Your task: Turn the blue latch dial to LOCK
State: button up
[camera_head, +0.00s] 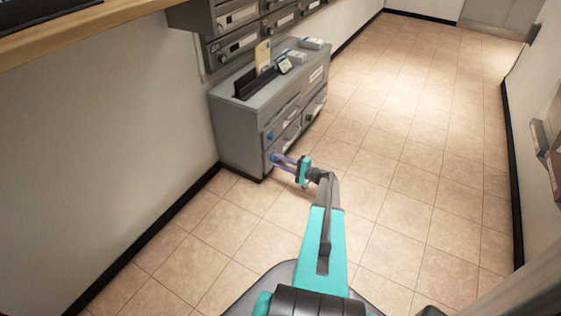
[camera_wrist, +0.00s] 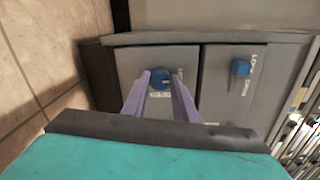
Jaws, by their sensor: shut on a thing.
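Two blue dials show on the grey cabinet (camera_head: 236,137). In the wrist view one blue dial (camera_wrist: 160,80) is between the purple fingers of my gripper (camera_wrist: 161,76), which is shut on it. The pointing direction of this dial cannot be told, and the fingers partly cover its label. The other blue dial (camera_wrist: 240,68) is to the right, apart from the fingers, on a separate door with a printed label. In the head view my gripper (camera_head: 276,157) reaches the lower front of the cabinet, below the upper blue dial (camera_head: 271,135).
A black tray (camera_head: 245,86) with a card and small items are on the cabinet top. Wall mailboxes (camera_head: 235,42) hang behind it. A wooden counter edge (camera_head: 50,30) is at upper left. Tiled floor (camera_head: 400,140) right of the cabinet is clear.

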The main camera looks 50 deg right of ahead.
jog(key=shift+d, duration=0.15)
jog(key=o, duration=0.9)
jog(key=shift+o, duration=0.8)
jog(key=shift+s, duration=0.1)
jog(key=p+v, duration=0.4)
jog(key=v, duration=0.9)
jog(key=shift+s+p, duration=0.35)
jog(key=shift+p, duration=0.05)
jog(key=shift+f, duration=0.1)
